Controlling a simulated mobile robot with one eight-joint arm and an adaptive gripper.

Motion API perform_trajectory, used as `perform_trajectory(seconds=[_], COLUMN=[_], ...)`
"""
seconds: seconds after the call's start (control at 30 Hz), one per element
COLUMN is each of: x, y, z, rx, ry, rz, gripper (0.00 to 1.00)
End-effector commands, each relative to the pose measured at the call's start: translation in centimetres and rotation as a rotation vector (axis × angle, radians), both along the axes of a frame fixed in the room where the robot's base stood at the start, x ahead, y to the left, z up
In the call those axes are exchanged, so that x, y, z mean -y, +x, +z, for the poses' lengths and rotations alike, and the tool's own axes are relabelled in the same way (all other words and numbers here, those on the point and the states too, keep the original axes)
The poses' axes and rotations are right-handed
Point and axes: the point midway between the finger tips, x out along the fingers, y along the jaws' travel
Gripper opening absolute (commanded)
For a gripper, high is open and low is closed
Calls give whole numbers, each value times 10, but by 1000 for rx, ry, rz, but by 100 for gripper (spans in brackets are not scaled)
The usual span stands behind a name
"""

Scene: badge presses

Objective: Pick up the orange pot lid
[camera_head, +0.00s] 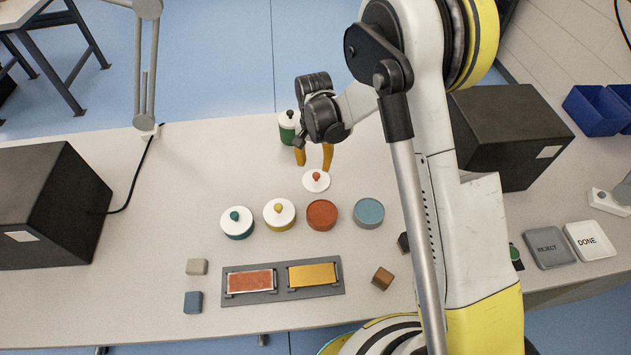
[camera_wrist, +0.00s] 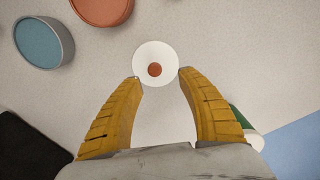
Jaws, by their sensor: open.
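The pot lid with the orange knob (camera_head: 316,184) is a white disc near the middle of the table in the head view. In the wrist view its white disc (camera_wrist: 155,64) shows from above with the knob at its centre. My gripper (camera_head: 314,163) is open, with its yellow fingers just behind the lid in the head view. In the wrist view the fingertips (camera_wrist: 158,75) lie at the lid's left and right lower edges. I cannot tell whether they touch it. An orange pot without a lid (camera_head: 322,215) stands in front of the lid.
A lidless blue pot (camera_head: 369,213) stands right of the orange one. White-lidded pots with a yellow knob (camera_head: 279,213) and a teal knob (camera_head: 237,221) stand left. A grey tray (camera_head: 282,294) lies in front.

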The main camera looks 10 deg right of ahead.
Motion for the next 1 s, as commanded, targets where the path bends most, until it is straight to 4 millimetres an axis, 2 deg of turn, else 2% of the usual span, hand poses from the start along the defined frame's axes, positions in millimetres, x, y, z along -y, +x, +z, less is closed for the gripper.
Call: perform_trajectory(seconds=[0.17, 0.4, 0.67, 0.77, 0.83, 1.0], x=[1, 4, 4, 4, 4, 4], y=[-2, -8, -8, -8, -8, -8], z=[-16, -53, -56, -56, -56, -56], rx=[0, 0, 1, 1, 1, 1], ry=[0, 0, 0, 0, 0, 0], rz=[0, 1, 1, 1, 1, 1], gripper=[46, 46, 46, 21, 0, 0])
